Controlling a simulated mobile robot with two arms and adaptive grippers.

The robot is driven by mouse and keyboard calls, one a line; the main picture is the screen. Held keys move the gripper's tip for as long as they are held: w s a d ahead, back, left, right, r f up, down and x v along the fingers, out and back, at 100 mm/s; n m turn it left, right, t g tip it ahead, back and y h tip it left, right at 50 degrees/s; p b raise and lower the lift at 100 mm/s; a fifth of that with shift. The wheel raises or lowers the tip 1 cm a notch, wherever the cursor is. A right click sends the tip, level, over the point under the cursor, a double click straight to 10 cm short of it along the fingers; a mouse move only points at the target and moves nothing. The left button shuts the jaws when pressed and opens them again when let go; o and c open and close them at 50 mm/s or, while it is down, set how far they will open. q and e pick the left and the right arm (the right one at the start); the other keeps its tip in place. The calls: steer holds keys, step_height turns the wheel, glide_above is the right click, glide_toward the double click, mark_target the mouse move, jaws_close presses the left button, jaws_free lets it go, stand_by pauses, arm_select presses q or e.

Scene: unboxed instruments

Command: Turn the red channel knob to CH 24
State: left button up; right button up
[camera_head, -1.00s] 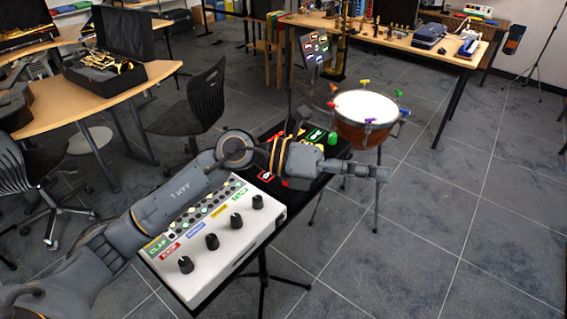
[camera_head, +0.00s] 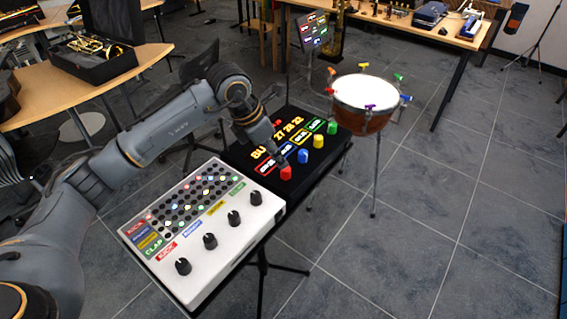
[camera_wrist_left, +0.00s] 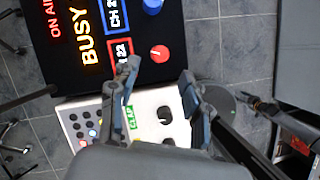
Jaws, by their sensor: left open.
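The red knob (camera_head: 286,173) stands on the near right corner of a black panel (camera_head: 232,151). In the left wrist view the red knob (camera_wrist_left: 159,53) shows a pale pointer mark, and a red-framed label (camera_wrist_left: 121,52) ending in 22 is beside it. My left gripper (camera_head: 272,158) hangs over the panel beside the red knob, pointing down. In the left wrist view my left gripper (camera_wrist_left: 160,80) is open and empty, with the knob ahead between its spread fingers, apart from them.
Blue (camera_head: 302,156), yellow (camera_head: 318,141) and green (camera_head: 332,127) knobs line the same panel edge. A white box (camera_head: 195,223) with black knobs adjoins the panel. A drum (camera_head: 364,98) stands behind to the right. Open floor lies right.

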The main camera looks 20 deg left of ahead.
mark_target(285, 169)
arm_select(q)
steer(key=x, duration=0.6)
steer(key=shift+w+d+f+p, duration=0.1)
steer(key=shift+f+p, duration=0.1)
steer(key=shift+p, duration=0.15)
jaws_close()
